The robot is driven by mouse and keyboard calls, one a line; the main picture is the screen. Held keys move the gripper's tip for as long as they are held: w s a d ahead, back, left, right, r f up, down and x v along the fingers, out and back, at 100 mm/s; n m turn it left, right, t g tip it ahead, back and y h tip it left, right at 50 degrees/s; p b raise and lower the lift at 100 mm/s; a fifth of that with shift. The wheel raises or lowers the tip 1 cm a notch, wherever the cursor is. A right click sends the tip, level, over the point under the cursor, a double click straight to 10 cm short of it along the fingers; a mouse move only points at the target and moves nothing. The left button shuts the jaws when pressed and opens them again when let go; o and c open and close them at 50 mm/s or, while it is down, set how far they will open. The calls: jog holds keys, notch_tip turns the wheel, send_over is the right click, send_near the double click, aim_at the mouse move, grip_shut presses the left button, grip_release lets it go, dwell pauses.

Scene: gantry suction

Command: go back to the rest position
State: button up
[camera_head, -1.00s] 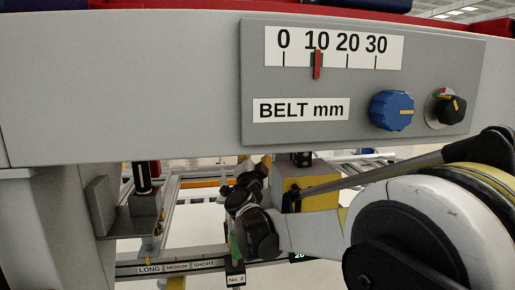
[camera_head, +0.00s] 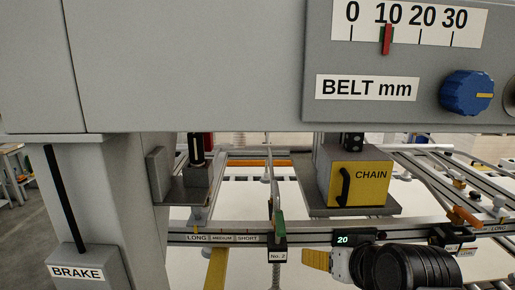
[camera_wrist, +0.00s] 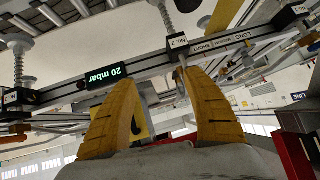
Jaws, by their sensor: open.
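My gripper shows in the wrist view (camera_wrist: 158,78) with two yellow fingers spread apart and nothing between them. In the head view, one yellow finger (camera_head: 316,260) shows at the bottom, left of my dark wrist, below the gantry rail (camera_head: 350,234). The other finger is not clear there. A green "20" display (camera_head: 355,238) sits on the rail just above my wrist. In the wrist view, the "20 mbar" display (camera_wrist: 106,77) appears upside down beyond the fingers, near the No. 2 tag (camera_wrist: 178,41). I cannot tell whether the fingers touch the rail.
A grey panel with a BELT mm scale (camera_head: 409,23) and a blue knob (camera_head: 467,92) spans the top. A yellow CHAIN box (camera_head: 358,183) stands behind the rail. A BRAKE box (camera_head: 88,270) is at lower left. A suction cup (camera_wrist: 189,22) hangs near the fingers.

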jog(key=s+d+f+g+h+b, duration=0.2)
jog(key=s+d+f+g, duration=0.15)
jog(key=s+f, duration=0.65)
notch_tip(320, 180, down, 16)
jog(key=b, duration=1.6)
jog(key=shift+w+d+r+t, duration=0.25)
jog(key=shift+w+d+t, duration=0.05)
jog(key=shift+d+t, duration=0.05)
